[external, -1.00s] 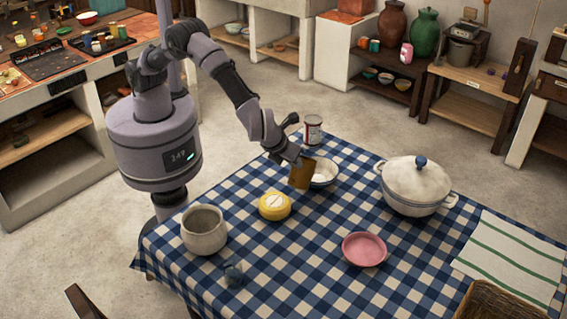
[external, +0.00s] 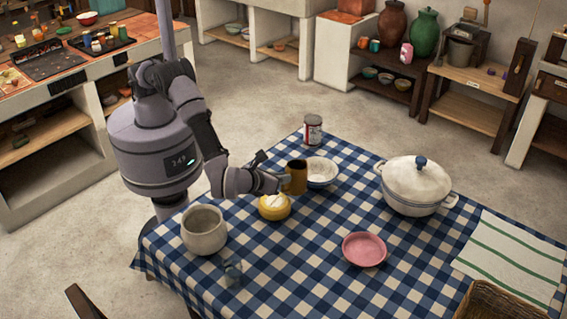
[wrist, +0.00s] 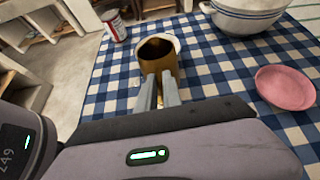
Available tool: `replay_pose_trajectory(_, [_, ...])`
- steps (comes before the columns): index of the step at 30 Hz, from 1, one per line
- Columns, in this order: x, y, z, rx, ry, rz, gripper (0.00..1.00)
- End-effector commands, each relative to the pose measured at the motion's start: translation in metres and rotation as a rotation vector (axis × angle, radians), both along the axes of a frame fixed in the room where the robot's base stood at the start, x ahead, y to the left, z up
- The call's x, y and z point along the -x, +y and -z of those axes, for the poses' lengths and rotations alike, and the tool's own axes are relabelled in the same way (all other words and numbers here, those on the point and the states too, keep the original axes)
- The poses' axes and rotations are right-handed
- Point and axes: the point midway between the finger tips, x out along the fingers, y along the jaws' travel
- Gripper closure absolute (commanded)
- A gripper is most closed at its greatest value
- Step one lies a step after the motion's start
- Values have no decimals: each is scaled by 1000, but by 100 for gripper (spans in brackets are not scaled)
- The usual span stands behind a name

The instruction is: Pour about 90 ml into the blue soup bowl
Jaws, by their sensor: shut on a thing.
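A brown-yellow cup-like vessel (external: 295,179) is held upright in my gripper (external: 283,183), just left of a white bowl with a blue-looking rim (external: 325,172). In the wrist view the fingers (wrist: 158,92) are shut on the vessel (wrist: 163,64), whose dark opening faces up. Its liquid level cannot be told. The bowl (wrist: 177,44) shows behind it, partly hidden by it. The bowl's contents are not clear.
A yellow lidded dish (external: 274,208) sits close below my gripper. A tin can (external: 313,130) stands behind the bowl, a white lidded pot (external: 412,190) to its right. A pink dish (external: 364,250), a grey pot (external: 204,230) and a small glass (external: 233,272) stand nearer.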

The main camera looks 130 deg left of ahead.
Motion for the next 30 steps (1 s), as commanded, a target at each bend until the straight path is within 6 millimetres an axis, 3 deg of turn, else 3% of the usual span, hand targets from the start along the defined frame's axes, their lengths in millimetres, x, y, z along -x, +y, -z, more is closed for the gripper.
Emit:
replay_pose_trajectory(1, [0, -4, 13, -36, 4, 2, 100])
replay_pose_trajectory(3, [0, -8, 16, -78, 4, 1, 100])
replay_pose_trajectory(30, [0, -12, 15, -126, 5, -1, 100])
